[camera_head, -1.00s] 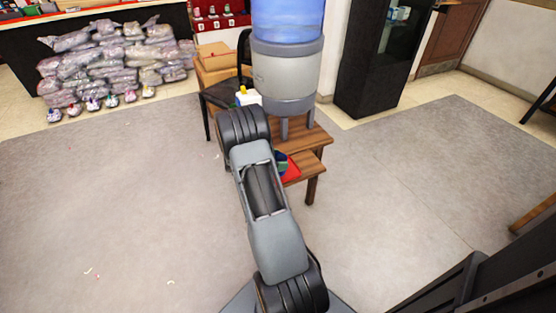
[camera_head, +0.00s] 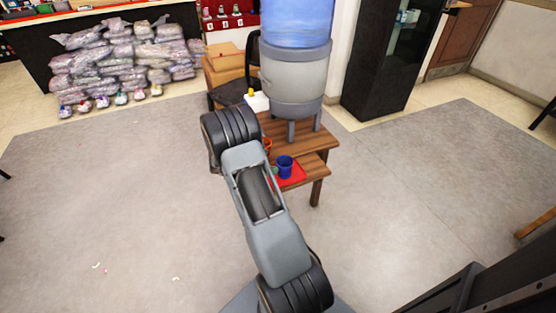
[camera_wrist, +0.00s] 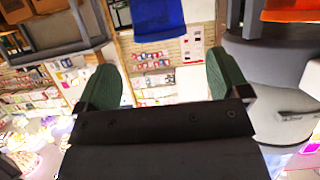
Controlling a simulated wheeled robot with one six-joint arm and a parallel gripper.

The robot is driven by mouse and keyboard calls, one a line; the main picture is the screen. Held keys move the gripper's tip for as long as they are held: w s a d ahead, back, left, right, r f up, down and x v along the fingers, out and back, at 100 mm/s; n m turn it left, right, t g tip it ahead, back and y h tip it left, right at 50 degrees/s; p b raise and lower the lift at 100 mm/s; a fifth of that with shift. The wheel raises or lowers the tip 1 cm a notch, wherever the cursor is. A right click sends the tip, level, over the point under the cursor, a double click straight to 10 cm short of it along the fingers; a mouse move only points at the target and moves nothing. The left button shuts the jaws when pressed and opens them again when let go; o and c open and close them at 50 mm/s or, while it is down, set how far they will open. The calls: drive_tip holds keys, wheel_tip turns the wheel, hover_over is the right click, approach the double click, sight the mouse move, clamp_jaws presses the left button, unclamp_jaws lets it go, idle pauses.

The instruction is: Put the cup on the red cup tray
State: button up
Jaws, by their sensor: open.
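A blue cup (camera_head: 285,167) appears upright on a red tray (camera_head: 299,178) at the front of the small wooden table, in the head view. A small green thing sits at its left, partly hidden by my arm. An orange cup (camera_head: 267,145) shows partly beside my arm, further back. In the wrist view, my gripper (camera_wrist: 165,78) is open, its two green finger pads wide apart with nothing between them. A blue shape (camera_wrist: 158,20), likely the blue cup, is at the top edge beyond the fingertips. In the head view my gripper is hidden behind my arm.
A water dispenser (camera_head: 294,75) with a blue bottle stands on the table (camera_head: 315,142), close to my arm. A white bottle with a yellow cap (camera_head: 256,100) is to its left. Boxes and a dark chair are behind. A black cabinet stands right.

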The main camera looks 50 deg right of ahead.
drive_tip(key=w+a+r+n+t+y, duration=0.1)
drive_tip(key=w+a+r+n+t, duration=0.4)
drive_tip(key=w+a+r+t, duration=0.45)
drive_tip(key=w+a+r+n+t+y, duration=0.4)
drive_tip(key=a+r+n+t+y, duration=0.2)
drive_tip(key=a+r, duration=0.15)
drive_tip(key=s+a+n+g+y, duration=0.2)
drive_tip(key=s+a+n+y, duration=0.55)
drive_tip(key=s+a, duration=0.4)
drive_tip(key=s+f+n+g+h, duration=0.1)
drive_tip(key=s+n+g, duration=0.3)
drive_tip(key=s, duration=1)
drive_tip(key=shift+s+f+g+h+p, duration=0.15)
drive_tip(key=shift+s+g+h+p, duration=0.2)
drive_tip(key=shift+g+h, duration=0.35)
wheel_tip(320, 180, up, 21)
drive_tip(key=p, duration=2)
drive_tip(key=shift+a, duration=0.35)
